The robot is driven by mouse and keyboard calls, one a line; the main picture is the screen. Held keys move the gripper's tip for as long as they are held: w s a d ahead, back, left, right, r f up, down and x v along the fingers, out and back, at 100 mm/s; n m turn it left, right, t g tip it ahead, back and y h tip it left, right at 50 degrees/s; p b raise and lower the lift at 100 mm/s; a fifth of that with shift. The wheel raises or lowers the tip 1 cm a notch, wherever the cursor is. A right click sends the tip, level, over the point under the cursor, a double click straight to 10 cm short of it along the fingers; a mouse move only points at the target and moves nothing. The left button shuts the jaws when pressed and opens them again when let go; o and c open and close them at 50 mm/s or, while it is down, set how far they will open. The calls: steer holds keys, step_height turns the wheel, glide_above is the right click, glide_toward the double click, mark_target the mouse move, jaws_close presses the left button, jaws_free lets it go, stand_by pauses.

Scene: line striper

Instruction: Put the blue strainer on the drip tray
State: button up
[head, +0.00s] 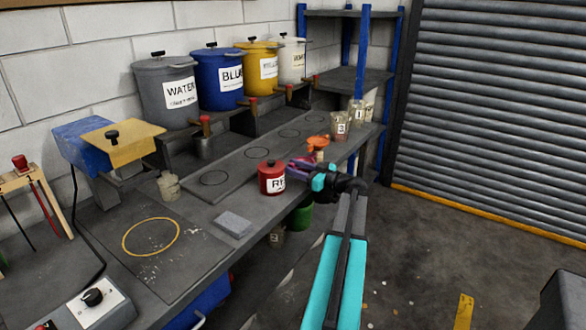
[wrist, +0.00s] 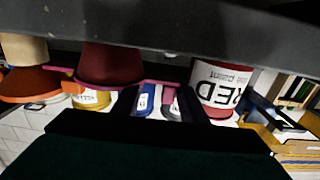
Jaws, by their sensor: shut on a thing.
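My gripper (head: 322,176), with cyan finger parts, is at the bench's front edge, just right of the red can. It is shut on a purple strainer (head: 297,170). In the wrist view the strainer (wrist: 112,62) shows as a dark maroon cone with a purple rim and handle. I see no clearly blue strainer; part of the held one is hidden by the fingers. The long dark slab with ring marks (head: 236,168) under the taps looks like the drip tray; its rings look empty.
A red can (head: 272,178) stands close left of the gripper. An orange strainer (head: 318,142) sits just behind it. Labelled cups (head: 340,124) stand farther back. Grey, blue, yellow and white tap buckets line the wall. A grey block (head: 233,224) and yellow ring (head: 150,237) are front left.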

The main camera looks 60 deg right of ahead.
steer(key=shift+f+b, duration=0.25)
steer(key=shift+b, duration=0.1)
steer(key=o, duration=1.2)
steer(key=shift+c, duration=0.2)
steer(key=shift+r+p, duration=0.15)
steer(key=shift+p, duration=1.15)
steer(key=s+b, duration=0.4)
steer(key=s, duration=1)
steer(key=shift+a, duration=0.2)
steer(key=shift+w, duration=0.1)
